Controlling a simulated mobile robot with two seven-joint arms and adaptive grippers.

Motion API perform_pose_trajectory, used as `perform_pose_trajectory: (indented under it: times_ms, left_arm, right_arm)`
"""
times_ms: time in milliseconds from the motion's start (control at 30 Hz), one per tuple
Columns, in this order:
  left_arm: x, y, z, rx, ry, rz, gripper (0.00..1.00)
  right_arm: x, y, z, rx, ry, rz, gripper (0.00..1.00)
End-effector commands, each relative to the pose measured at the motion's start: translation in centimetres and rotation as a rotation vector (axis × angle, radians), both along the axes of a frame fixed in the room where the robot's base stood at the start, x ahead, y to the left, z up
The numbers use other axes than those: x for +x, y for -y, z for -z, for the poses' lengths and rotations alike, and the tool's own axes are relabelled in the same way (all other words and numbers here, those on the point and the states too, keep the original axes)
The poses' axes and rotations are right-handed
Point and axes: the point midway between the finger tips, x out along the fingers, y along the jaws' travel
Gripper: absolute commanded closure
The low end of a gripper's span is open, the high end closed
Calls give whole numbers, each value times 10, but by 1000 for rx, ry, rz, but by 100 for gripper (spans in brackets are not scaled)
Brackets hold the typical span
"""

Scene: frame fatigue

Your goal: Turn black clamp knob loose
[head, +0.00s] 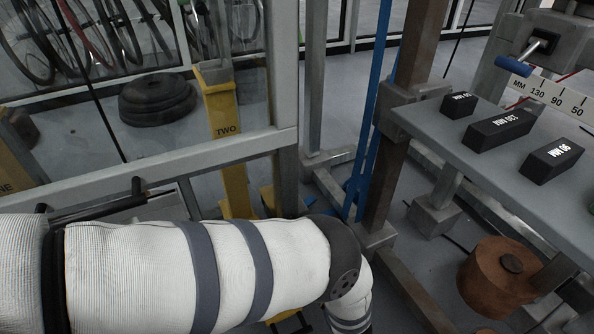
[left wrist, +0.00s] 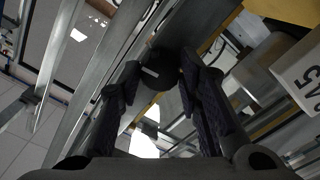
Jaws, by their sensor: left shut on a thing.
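The black clamp knob (left wrist: 164,66) is a dark round shape with a short white mark, in the upper middle of the left wrist view. My left gripper (left wrist: 160,76) has its two dark ridged fingers on either side of the knob and is shut on it. The fingers hide part of the knob's sides. In the head view my white-sleeved left arm comes in from the left and bends down at the right; its gripper is out of sight there, and I cannot make out the knob. My right gripper is in neither view.
A grey table (head: 420,119) at the right holds black labelled blocks (head: 500,129), with a millimetre scale (head: 556,93) behind. A glazed metal frame (head: 150,168), a yellow post (head: 222,118) and a brown upright (head: 400,110) stand beyond my arm. Metal bars (left wrist: 97,60) run close to the gripper.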

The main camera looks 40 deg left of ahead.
Motion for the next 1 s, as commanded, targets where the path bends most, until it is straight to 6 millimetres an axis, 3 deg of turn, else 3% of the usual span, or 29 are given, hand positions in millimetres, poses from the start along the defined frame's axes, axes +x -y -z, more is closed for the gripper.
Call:
perform_pose_trajectory:
  times_ms: [1000]
  left_arm:
    - [2, 0, -4, -367, 895, 2, 96]
  right_arm:
    - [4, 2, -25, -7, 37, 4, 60]
